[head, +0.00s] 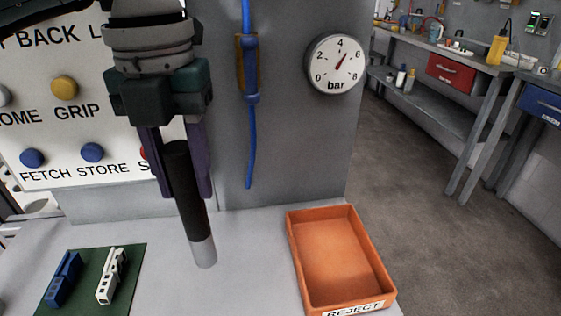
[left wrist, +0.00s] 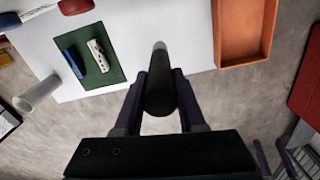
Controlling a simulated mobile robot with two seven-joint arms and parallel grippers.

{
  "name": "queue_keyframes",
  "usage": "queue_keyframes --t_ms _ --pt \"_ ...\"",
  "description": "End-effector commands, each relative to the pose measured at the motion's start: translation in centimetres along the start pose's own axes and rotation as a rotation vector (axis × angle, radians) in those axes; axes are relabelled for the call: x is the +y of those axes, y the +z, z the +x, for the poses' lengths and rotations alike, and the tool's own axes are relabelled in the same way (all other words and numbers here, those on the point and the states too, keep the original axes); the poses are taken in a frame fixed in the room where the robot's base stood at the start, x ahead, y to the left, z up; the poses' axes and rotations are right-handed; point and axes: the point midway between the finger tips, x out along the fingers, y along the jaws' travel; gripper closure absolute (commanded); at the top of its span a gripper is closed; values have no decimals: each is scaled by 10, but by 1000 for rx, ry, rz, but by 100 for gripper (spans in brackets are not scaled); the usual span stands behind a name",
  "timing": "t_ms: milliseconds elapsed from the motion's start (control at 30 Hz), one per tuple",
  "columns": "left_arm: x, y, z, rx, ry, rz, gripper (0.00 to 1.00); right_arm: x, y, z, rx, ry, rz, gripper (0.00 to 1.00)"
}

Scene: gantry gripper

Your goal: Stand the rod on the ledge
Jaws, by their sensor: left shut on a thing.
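The rod (head: 194,217) is dark with a pale grey lower end. My left gripper (head: 185,193) is shut on its upper part, with one purple finger on each side. The rod hangs lengthwise below the gripper, its pale end pointing down over the light grey ledge (head: 250,270). It leans slightly in the head view; I cannot tell whether its end touches the ledge. In the left wrist view, the rod (left wrist: 159,80) lies between the fingers, with its pale tip over the pale surface. My right gripper is not in view.
An orange reject tray (head: 293,250) stands to the right of the rod. A green mat (head: 85,285) with a blue and a white part lies at left. Behind are a button panel (head: 60,125), a blue hose (head: 250,145) and a pressure gauge (head: 336,64). The ledge around the rod is clear.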

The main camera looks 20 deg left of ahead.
Motion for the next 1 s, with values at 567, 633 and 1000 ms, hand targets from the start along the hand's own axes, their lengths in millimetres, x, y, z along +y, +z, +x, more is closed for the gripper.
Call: queue_keyframes --t_ms 567,633,1000 --pt "-1 0 51 -1 -3 1 100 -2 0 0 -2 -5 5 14" --pt "-1 0 51 -1 -3 1 100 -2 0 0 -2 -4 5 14" --pt "-1 0 53 0 -2 1 32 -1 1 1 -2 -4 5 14"
